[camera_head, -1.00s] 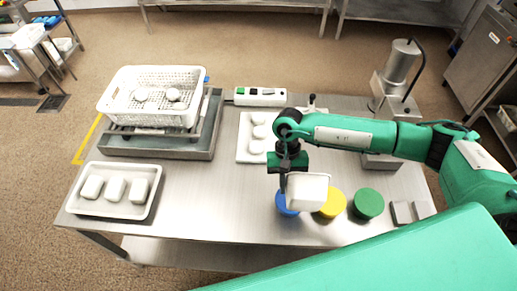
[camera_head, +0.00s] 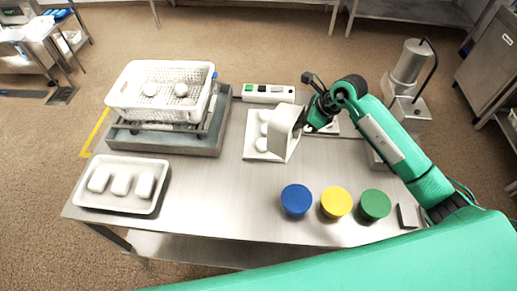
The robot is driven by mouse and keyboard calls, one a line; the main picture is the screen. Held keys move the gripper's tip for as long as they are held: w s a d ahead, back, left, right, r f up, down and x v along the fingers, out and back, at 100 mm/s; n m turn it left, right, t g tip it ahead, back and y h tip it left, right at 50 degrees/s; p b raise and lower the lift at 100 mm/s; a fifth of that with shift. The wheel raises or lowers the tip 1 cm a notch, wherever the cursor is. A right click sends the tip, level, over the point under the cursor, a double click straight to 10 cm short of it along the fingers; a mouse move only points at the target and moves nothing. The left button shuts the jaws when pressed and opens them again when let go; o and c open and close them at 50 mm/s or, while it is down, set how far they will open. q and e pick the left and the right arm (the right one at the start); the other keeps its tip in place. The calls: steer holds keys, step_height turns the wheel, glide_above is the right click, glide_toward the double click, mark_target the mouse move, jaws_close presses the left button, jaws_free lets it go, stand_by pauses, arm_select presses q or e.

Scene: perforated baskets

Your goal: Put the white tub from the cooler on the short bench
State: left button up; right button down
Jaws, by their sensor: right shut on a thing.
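My right gripper (camera_head: 306,122) is shut on a white tub (camera_head: 284,134). It holds the tub tilted on its side over the steel bench (camera_head: 225,195), in front of a white board with round white pieces, which the tub partly hides. Whether this bench is the short one I cannot tell. No cooler can be made out for certain. My left gripper does not show.
A white perforated basket (camera_head: 127,101) with round white pieces stands on a grey platform (camera_head: 155,140) at the back left. A white tray (camera_head: 147,200) holds three white blocks. Blue (camera_head: 296,200), yellow (camera_head: 336,202) and green (camera_head: 375,204) discs stand at the front right. The bench's front middle is clear.

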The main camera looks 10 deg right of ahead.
steer(key=m+p, duration=0.1)
steer(key=p, duration=0.4)
glide_above(293, 169)
step_height(293, 169, down, 15)
step_height(293, 169, down, 4)
steer(key=shift+f+p, duration=0.15)
steer(key=shift+p, duration=0.25)
steer(key=shift+f, duration=0.3)
steer(key=shift+f, duration=0.1)
steer(key=c, duration=1.5)
jaws_free()
